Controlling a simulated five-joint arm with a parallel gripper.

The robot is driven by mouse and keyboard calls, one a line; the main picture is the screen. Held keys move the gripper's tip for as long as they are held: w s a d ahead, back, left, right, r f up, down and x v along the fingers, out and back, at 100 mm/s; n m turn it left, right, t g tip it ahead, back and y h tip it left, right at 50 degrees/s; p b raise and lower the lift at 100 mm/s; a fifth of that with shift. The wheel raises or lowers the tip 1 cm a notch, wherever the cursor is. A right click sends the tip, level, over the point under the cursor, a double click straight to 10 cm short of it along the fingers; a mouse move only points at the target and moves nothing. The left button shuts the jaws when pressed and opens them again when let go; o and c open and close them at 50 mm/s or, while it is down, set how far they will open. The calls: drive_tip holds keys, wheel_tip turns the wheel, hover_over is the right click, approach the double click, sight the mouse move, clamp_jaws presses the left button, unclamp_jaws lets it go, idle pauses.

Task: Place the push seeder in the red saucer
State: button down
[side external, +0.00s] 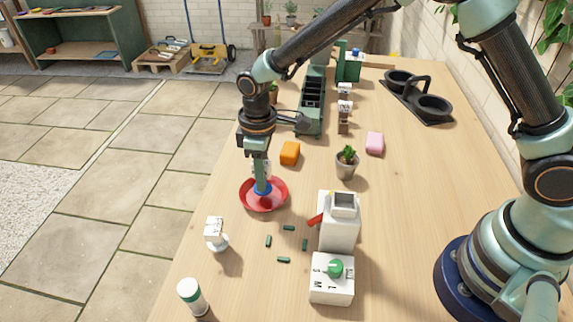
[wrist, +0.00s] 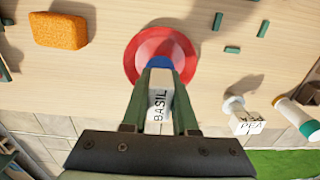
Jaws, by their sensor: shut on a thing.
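My gripper (side external: 261,172) points straight down over the red saucer (side external: 284,204). It is shut on the push seeder, which has a blue round lower end (side external: 263,188) and a white block marked BASIL. In the wrist view the block (wrist: 158,104) sits between my fingers (wrist: 159,118), with the blue end (wrist: 159,62) beyond it. The seeder is roughly upright and its blue end is within the saucer's rim. I cannot tell whether it touches the saucer floor. The red saucer also shows in the wrist view (wrist: 188,58). My fingers hide part of the seeder.
A white piece marked PEA (side external: 216,234) and a green-capped bottle (side external: 191,296) stand toward the front. Several green pieces (side external: 268,241) lie right of them. An orange block (side external: 290,153), a potted plant (side external: 346,165) and a white dial box (side external: 332,280) are nearby.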

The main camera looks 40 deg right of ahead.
drive_tip(key=shift+f, duration=1.15)
drive_tip(key=shift+f, duration=0.15)
drive_tip(key=c, duration=0.7)
unclamp_jaws()
